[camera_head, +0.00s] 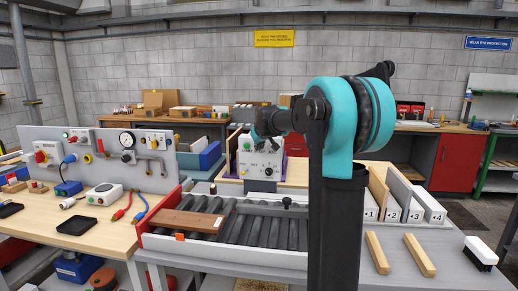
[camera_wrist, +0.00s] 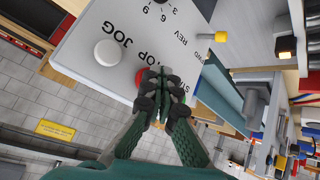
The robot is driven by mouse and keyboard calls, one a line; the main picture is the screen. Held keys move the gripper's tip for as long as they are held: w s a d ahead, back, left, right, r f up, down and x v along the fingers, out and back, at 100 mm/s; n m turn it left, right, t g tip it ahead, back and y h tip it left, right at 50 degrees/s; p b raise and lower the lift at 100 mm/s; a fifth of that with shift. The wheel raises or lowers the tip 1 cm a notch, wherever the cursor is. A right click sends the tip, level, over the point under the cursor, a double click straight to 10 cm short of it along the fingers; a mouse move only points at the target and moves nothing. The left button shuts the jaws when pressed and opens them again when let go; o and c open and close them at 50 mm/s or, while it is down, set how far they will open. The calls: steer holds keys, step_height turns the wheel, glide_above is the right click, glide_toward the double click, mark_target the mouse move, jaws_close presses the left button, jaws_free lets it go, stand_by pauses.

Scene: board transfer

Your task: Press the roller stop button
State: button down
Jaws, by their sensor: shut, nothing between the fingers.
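The white control box (camera_head: 259,162) stands behind the roller conveyor in the head view. In the wrist view its panel (camera_wrist: 105,20) appears rotated, with JOG and partly hidden STOP lettering. The red stop button (camera_wrist: 140,76) shows beside my fingertips, its right part covered by them. A white button (camera_wrist: 108,52) sits by the JOG label. My gripper (camera_wrist: 162,74) is shut and empty, its fingertips over the panel close to the red button. I cannot tell whether they touch it. In the head view my gripper (camera_head: 263,137) is at the upper front of the box.
The roller conveyor (camera_head: 262,229) carries a brown board (camera_head: 185,221) at its left end. A grey panel with gauge and valves (camera_head: 105,150) stands at left. White numbered blocks (camera_head: 412,207) and two wooden strips (camera_head: 400,253) are at right. A black knob (camera_head: 286,202) stands at the conveyor's back edge.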

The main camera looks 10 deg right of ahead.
stand_by(0.5)
steer(key=shift+s+a, duration=0.25)
steer(key=shift+s, duration=0.55)
steer(key=shift+s+a, duration=0.25)
steer(key=shift+s, duration=0.55)
steer(key=shift+s+a, duration=0.3)
steer(key=shift+s, duration=0.45)
steer(key=shift+s+a, duration=0.25)
steer(key=shift+s, duration=0.55)
